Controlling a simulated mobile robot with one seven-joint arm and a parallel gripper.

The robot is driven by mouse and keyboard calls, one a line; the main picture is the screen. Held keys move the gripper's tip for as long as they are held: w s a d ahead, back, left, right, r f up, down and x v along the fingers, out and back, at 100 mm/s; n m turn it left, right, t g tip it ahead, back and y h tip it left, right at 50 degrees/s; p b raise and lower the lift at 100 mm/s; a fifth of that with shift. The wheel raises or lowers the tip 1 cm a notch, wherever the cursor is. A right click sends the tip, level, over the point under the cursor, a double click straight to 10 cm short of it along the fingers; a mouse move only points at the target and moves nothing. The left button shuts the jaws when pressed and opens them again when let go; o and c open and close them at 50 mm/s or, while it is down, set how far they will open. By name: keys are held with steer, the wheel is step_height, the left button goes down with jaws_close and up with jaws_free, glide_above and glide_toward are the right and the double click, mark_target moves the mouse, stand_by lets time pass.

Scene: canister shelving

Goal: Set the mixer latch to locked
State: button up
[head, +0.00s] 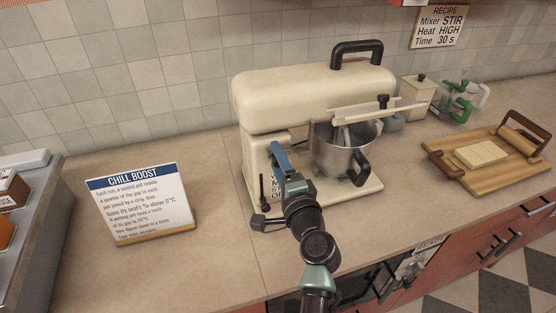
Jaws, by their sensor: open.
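The cream stand mixer (318,98) stands on the counter, its long head level over a steel bowl (342,152). My gripper (284,170) is at the mixer's near left side, in front of its column. It is open, but its fingers are small and hard to make out. A blue bar (279,155) shows at the gripper's tip, against the column; I cannot tell whether it is part of the gripper or a mixer lever. A thin black lever (263,188) stands just left of the gripper. The latch's setting cannot be read, and my arm hides part of the mixer's base.
A "Chill Boost" sign (140,203) stands on the counter at left. A wooden tray (490,160) with a pale block lies at right. A cream canister (418,95) and a green-handled vessel (460,102) stand behind. The counter between sign and mixer is clear.

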jaws_close()
stand_by(1.3)
